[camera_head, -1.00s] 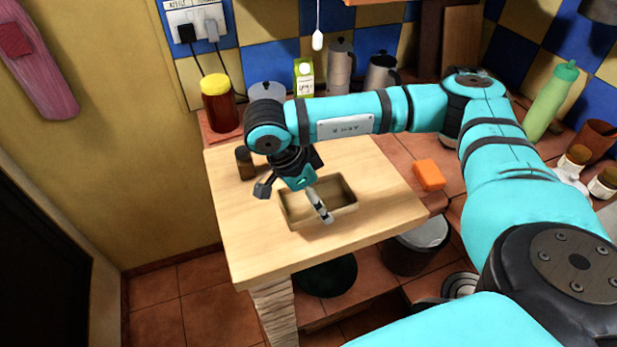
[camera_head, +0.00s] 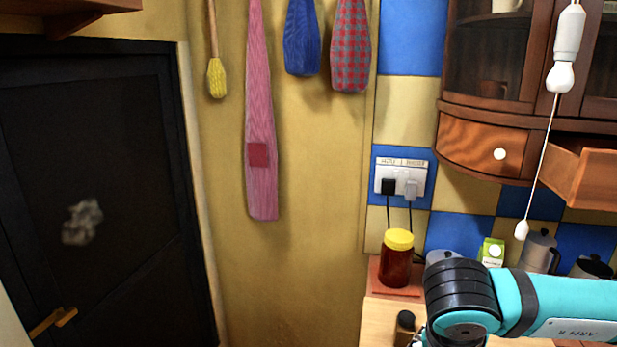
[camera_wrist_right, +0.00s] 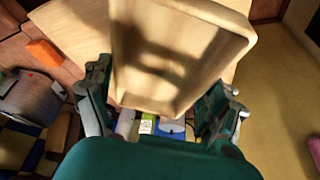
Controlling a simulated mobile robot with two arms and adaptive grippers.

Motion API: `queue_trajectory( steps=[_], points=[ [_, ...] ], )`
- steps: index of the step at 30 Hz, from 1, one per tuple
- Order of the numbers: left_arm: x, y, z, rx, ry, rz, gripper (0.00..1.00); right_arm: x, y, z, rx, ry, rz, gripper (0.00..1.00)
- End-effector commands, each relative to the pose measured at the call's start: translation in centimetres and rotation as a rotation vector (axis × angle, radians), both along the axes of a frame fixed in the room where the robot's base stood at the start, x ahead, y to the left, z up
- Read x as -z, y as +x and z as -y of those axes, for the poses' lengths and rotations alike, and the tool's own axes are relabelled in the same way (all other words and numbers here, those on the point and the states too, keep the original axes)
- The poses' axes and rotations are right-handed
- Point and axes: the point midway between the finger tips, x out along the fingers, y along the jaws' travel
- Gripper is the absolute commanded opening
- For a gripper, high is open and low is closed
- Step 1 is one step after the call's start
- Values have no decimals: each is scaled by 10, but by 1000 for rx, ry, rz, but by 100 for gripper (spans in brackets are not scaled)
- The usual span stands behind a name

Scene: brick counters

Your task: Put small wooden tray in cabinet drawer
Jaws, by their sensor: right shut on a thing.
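The small wooden tray (camera_wrist_right: 180,55) fills the upper middle of the right wrist view, pale and shallow with a raised rim. My right gripper (camera_wrist_right: 158,105) is shut on it, with a finger at each side of its near end. In the head view my right forearm shows at the lower right, but its gripper and the tray are out of sight. The brown wall cabinet (camera_head: 466,108) is at the upper right. One cabinet drawer with a white knob (camera_head: 470,143) is closed; another drawer (camera_head: 590,178), at the right edge, stands pulled out. My left gripper is not in view.
A yellow-lidded jar (camera_head: 396,262), a milk carton (camera_head: 491,252) and a metal pot (camera_head: 538,254) stand along the counter's back. A white pull cord (camera_head: 538,165) hangs before the cabinet. An orange block (camera_wrist_right: 44,53) lies left in the wrist view.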

Motion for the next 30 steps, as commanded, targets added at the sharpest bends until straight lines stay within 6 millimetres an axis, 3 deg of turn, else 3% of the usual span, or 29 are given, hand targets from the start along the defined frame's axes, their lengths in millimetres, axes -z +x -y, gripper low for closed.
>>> queue_trajectory(
  steps=[3,9,30],
  points=[
    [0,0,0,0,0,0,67,-22,5,-9,-219,1,4,50],
    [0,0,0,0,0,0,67,-40,8,-20,-441,0,-2,50],
    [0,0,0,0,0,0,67,-43,8,-22,-489,1,-6,50]
  ],
)
